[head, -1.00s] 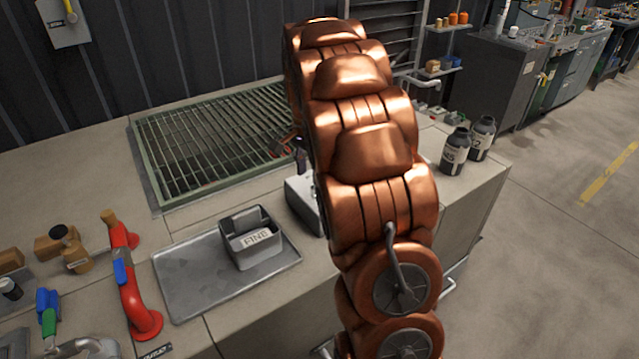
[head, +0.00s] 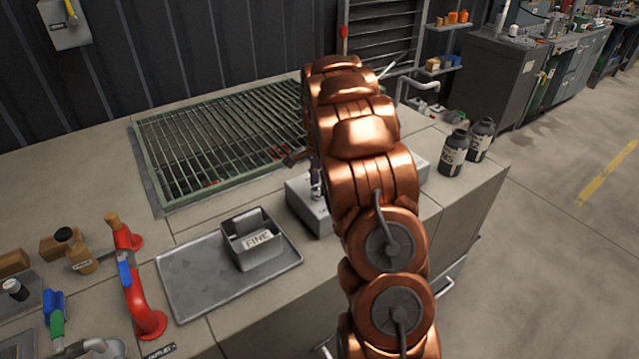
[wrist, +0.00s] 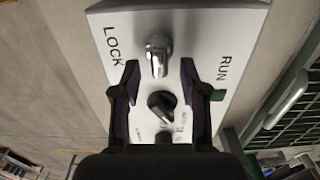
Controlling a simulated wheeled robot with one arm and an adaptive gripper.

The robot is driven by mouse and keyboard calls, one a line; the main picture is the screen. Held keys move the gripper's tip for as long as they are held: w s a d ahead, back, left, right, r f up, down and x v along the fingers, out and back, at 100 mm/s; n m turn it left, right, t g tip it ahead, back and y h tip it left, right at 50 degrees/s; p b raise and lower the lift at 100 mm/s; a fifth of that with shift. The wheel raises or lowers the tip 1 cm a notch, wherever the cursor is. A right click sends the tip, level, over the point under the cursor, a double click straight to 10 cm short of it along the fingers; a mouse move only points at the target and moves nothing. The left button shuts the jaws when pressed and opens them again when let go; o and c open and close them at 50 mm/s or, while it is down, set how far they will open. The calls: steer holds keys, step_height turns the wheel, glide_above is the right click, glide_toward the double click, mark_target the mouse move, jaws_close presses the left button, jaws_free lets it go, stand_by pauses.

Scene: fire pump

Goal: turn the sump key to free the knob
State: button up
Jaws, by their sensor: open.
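The grey control box (head: 304,205) stands on the bench beside the grating in the head view, partly hidden by my arm. In the wrist view its pale panel (wrist: 205,25) carries the words LOCK at left and RUN at right. A chrome key-like piece (wrist: 158,56), which looks like the sump key, stands between these words. Contact cannot be told.
A metal tray (head: 185,290) with a grey bin (head: 258,257) labelled FINE lies left of the box. The green-framed grating (head: 215,140) is behind. Dark bottles (head: 454,152) stand right of my arm.

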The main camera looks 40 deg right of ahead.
steer(key=shift+f, duration=0.7)
steer(key=shift+c, duration=0.4)
jaws_close()
